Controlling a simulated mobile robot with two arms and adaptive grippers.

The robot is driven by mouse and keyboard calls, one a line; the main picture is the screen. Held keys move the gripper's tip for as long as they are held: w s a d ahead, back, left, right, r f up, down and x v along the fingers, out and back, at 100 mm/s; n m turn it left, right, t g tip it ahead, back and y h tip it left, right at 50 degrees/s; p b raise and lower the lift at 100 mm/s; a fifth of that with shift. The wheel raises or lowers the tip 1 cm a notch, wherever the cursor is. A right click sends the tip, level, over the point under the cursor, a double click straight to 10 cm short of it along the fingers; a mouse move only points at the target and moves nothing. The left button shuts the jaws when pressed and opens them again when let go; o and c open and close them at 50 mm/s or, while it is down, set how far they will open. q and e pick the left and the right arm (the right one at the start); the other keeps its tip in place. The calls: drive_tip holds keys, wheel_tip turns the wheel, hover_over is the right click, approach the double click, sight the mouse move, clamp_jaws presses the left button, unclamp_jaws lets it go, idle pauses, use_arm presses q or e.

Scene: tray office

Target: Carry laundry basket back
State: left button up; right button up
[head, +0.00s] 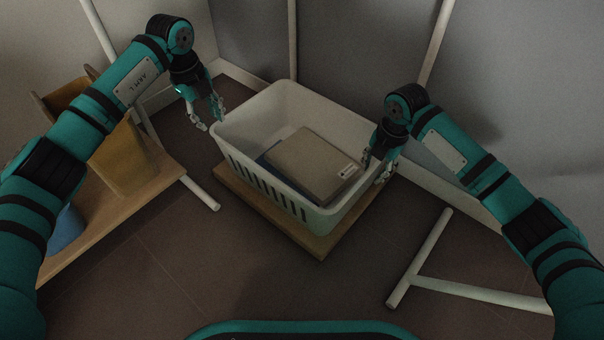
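A white laundry basket (290,92) with slotted sides stands on a low wooden board (318,248) on the floor. A tan box or folder (305,160) with a small label lies in it, over a dark blue flat item (262,163). My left gripper (209,117) is open and empty by the basket's left corner; contact with the rim is unclear. My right gripper (375,170) is open at the basket's right wall, with one finger inside the rim and one outside. Its palm hides part of that rim.
A wooden shelf or table (158,180) at the left holds a tan box (122,160) and a blue item (66,228). Grey panels and walls close in behind the basket. The floor in front is clear.

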wheel_tip(320, 180, up, 12)
drive_tip(key=d, duration=0.1)
drive_tip(key=shift+s, duration=0.4)
drive_tip(key=shift+f, duration=0.1)
